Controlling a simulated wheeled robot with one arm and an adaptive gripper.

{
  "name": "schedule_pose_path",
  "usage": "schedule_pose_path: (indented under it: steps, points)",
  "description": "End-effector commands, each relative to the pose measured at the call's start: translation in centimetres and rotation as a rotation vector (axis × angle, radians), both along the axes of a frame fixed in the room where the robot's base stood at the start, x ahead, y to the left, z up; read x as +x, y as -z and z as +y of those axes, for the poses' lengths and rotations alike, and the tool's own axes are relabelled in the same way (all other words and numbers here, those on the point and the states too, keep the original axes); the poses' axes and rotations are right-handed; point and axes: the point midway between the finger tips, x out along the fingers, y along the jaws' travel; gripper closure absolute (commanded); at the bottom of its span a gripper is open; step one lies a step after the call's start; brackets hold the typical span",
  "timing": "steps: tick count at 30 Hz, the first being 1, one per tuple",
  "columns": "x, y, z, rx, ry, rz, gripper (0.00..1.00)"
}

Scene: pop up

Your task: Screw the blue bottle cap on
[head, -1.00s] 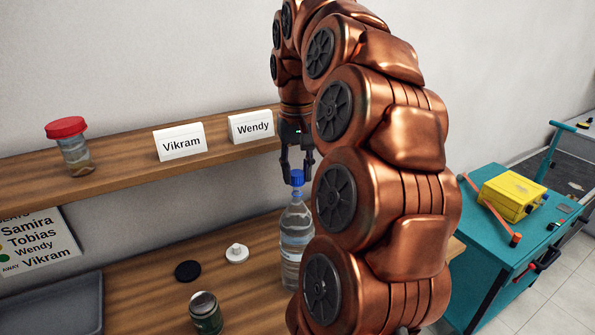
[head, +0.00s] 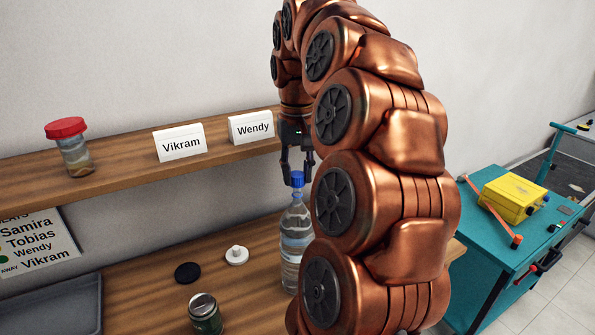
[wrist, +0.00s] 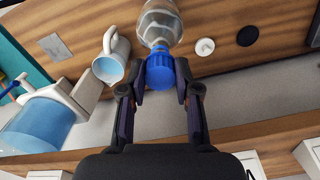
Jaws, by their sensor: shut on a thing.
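A clear plastic water bottle (head: 296,235) stands upright on the wooden worktop, partly hidden by my arm in the head view. My gripper (head: 297,175) points down over the bottle and is shut on the cap. In the wrist view the blue cap (wrist: 160,71) lies between the two fingertips of my gripper (wrist: 160,80), one on each side, with the bottle (wrist: 160,22) beyond it.
A white stoppered lid (head: 237,255), a black disc (head: 187,271) and a jar (head: 206,313) are left of the bottle. The wooden shelf (head: 110,172) holds a red-lidded jar (head: 72,148) and name cards.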

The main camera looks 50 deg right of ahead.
Motion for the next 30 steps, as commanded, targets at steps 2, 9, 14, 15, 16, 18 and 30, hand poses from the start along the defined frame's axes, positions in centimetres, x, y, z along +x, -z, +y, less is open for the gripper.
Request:
schedule_pose_path:
  steps: [2,9,14,15,16,18,30]
  points:
    - [0.0,0.2,0.0,0.0,0.0,0.0,1.0]
    - [0.0,0.8,0.0,0.001,0.001,0.001,1.0]
    - [0.0,1.2,0.0,0.001,0.001,0.001,1.0]
    - [0.0,1.3,0.0,0.001,0.001,0.001,1.0]
    - [0.0,1.4,0.0,0.001,0.001,0.001,1.0]
    - [0.0,1.5,0.0,0.001,0.001,0.001,1.0]
    - [0.0,2.5,0.0,0.001,0.001,0.001,1.0]
